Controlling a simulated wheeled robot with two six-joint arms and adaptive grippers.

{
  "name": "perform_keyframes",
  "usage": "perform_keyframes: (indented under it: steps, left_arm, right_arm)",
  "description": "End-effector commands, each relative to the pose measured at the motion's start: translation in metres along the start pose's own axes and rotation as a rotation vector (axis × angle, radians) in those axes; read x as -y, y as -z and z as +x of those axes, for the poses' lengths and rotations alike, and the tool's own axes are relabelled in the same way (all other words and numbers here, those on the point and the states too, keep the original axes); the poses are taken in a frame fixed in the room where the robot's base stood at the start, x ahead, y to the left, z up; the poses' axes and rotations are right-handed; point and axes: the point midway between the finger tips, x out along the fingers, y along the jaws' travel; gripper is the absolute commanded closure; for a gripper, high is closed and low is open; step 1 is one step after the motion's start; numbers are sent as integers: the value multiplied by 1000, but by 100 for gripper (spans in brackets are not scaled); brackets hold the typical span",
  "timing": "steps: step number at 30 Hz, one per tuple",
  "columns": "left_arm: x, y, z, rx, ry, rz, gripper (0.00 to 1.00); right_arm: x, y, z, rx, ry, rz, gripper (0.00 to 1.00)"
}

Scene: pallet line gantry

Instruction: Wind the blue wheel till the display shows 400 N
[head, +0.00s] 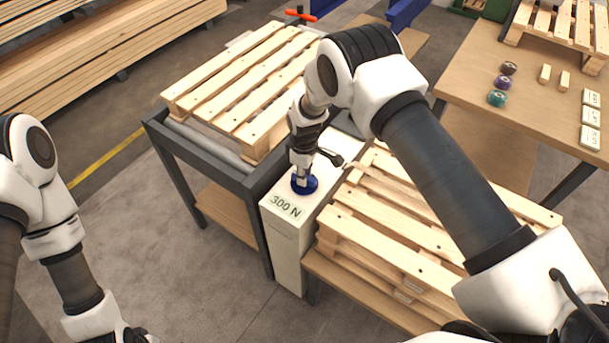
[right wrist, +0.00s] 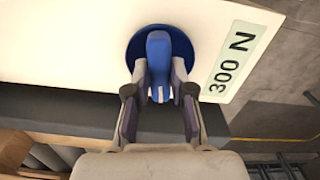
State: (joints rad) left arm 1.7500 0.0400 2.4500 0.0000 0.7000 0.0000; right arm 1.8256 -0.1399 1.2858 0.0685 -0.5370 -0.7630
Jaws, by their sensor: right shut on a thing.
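The blue wheel (head: 305,186) sits on top of a white box-shaped pedestal (head: 283,240). The display (head: 285,207) on the pedestal's top reads 300 N. My right gripper (head: 301,178) comes down from above and is shut on the wheel's raised blue grip. In the right wrist view the wheel's round base (right wrist: 181,46) shows around that grip, with my right gripper's fingers (right wrist: 160,85) on both sides of it. The display (right wrist: 228,62) reads 300 N there too. My left arm is at the lower left; its gripper's fingers are not visible.
A wooden pallet (head: 240,85) lies on a grey-framed stand left of the pedestal. Stacked pallets (head: 400,245) stand close on its right. A wooden table (head: 470,75) at the right holds coloured spools (head: 503,82), small wooden blocks and white label plates (head: 590,117).

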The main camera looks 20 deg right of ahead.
Motion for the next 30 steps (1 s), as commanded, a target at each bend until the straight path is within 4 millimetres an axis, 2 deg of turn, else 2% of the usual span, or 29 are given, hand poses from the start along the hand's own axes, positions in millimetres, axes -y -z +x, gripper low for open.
perform_keyframes:
  steps: [1,6,18,30]
  left_arm:
    - [0,0,5,0,0,0,0]
    - [0,0,13,0,0,0,0]
    - [0,0,24,0,0,0,0]
    - [0,0,27,0,0,0,0]
  right_arm:
    - [2,-1,5,3,3,33,100]
    - [2,-1,6,4,4,169,100]
    - [2,-1,5,5,4,443,100]
    - [3,-2,4,7,4,528,100]
